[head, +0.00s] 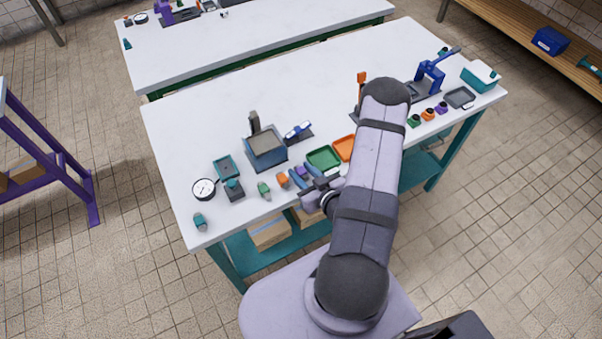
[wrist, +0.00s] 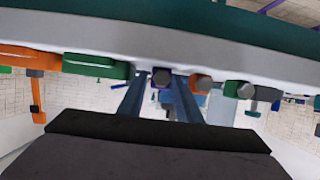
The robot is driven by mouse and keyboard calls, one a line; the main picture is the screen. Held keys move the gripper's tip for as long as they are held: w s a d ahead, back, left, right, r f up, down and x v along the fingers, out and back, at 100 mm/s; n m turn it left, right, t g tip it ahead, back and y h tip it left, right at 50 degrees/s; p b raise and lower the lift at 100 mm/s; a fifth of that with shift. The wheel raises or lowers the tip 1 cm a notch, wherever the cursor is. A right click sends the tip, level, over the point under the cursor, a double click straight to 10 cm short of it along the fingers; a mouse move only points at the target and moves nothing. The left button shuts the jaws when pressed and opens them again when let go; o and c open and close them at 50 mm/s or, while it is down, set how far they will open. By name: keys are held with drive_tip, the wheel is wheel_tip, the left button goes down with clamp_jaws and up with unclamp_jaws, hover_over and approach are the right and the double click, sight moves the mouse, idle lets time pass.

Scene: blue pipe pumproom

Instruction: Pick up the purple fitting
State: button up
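The purple fitting (head: 302,172) is small, with a grey end, and lies near the front edge of the white table, between an orange fitting and a green tray. My gripper (head: 300,169) is at the table's front edge, its two blue-grey fingers apart and pointing at the fitting. In the wrist view, the purple fitting (wrist: 161,78) shows in the gap between the fingertips of my gripper (wrist: 160,76). The gripper is open. I cannot tell whether either finger touches the fitting, and part of it is hidden.
An orange fitting (head: 283,180) and a green fitting (head: 264,190) stand close on the left. A green tray (head: 323,157) and an orange tray (head: 343,147) lie close on the right. A blue-grey bin (head: 266,147) stands behind.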

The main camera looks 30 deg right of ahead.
sight(302, 172)
clamp_jaws()
drive_tip(key=shift+r, duration=0.15)
wheel_tip(302, 172, up, 8)
drive_tip(key=shift+r, duration=0.2)
drive_tip(key=shift+r+p, duration=0.7)
drive_tip(key=shift+r, duration=0.05)
